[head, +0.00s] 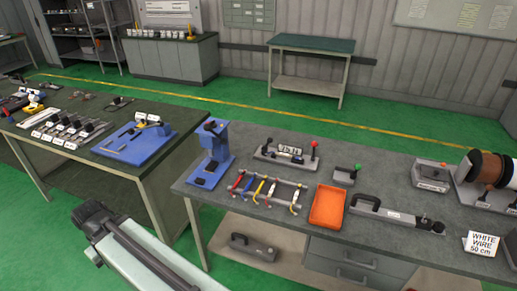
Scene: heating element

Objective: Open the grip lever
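No part is labelled as the grip lever, and I cannot tell for sure which one it is. A grey fixture (285,154) with a "75 N" sign on the right workbench carries an upright lever with a red knob (314,144). A long grey fixture (397,214) with a dark handle at its left end lies at the bench's front right. A small block with a green knob (357,167) stands between them. My arm's dark end (94,214) is at the lower left, apart from both benches. Its fingers cannot be made out, and nothing is visibly held.
The right workbench (385,175) also bears a blue stand (212,155), coloured-handled tools, an orange tray (327,206), wire spools (490,170) and a "WHITE WIRE" sign (483,244). A left bench (75,165) holds more tools. A narrow floor gap separates the benches.

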